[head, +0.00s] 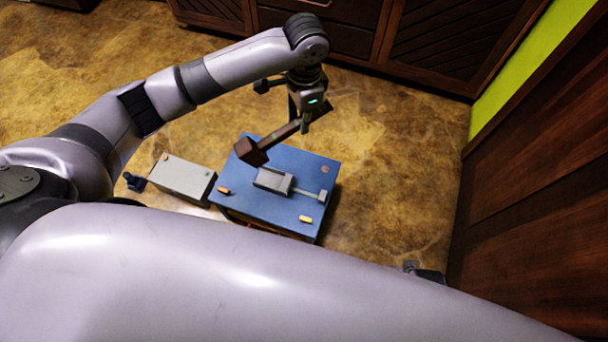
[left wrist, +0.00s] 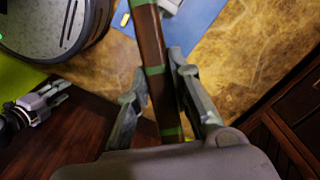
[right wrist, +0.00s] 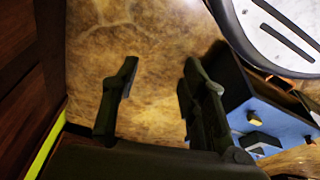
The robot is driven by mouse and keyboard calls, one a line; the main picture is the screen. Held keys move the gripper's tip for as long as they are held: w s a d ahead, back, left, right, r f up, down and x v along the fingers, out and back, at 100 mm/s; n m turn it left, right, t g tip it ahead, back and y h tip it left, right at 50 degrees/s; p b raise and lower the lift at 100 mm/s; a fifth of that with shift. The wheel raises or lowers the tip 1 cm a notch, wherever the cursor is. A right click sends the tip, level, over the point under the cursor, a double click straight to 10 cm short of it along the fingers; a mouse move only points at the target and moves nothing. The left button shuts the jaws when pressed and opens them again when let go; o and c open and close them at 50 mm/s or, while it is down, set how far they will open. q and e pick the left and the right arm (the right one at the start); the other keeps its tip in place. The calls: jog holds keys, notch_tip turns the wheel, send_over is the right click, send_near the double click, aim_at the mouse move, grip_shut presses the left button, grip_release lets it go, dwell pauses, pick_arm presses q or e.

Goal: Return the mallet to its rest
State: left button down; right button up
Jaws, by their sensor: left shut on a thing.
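The mallet (head: 251,151) has a dark brown block head and a long brown handle with green bands. My left gripper (head: 307,117) is shut on the handle, which also runs between its fingers in the left wrist view (left wrist: 158,80). The head hangs tilted down to the left, above the blue table. The rest appears to be the grey cradle (head: 272,180) with a small grey support (head: 322,196) on the blue tabletop; no mallet lies in it. My right gripper (right wrist: 162,78) is open and empty; it also shows in the left wrist view (left wrist: 50,102).
The blue table (head: 262,210) carries small orange and yellow pieces near its edges. A lower grey box (head: 182,176) stands left of it, with a small dark blue object (head: 133,182) beyond. Wooden cabinets (head: 340,35) stand behind and a wooden panel (head: 540,200) right. Floor between is clear.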

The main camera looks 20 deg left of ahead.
pick_arm(q)
notch_tip(320, 180, down, 22)
jog(key=s+d+m+y+b, duration=0.1)
jog(key=m+y+b, duration=0.3)
jog(key=m+b, duration=0.4)
jog(key=shift+s+f+m+b, duration=0.15)
jog(key=shift+s+m+b, duration=0.2)
jog(key=shift+b, duration=0.4)
pick_arm(e)
notch_tip(320, 180, up, 14)
jog(key=t, duration=0.1)
jog(key=shift+w+f, duration=0.25)
jog(key=shift+w, duration=0.1)
jog(key=shift+d, duration=0.1)
pick_arm(q)
notch_tip(320, 180, down, 8)
jog(key=b, duration=0.3)
pick_arm(e)
jog(key=w+a+r+t+y, duration=0.1)
jog(key=w+a+r+t, duration=0.1)
jog(key=w, duration=0.4)
jog(key=w+a+r+t+y, duration=0.1)
jog(key=w+a+r+t, duration=0.1)
jog(key=w+r+t, duration=0.2)
jog(key=shift+w+a+r+t, duration=0.2)
jog(key=shift+w+r+t, duration=0.1)
jog(key=shift+w+t, duration=1.05)
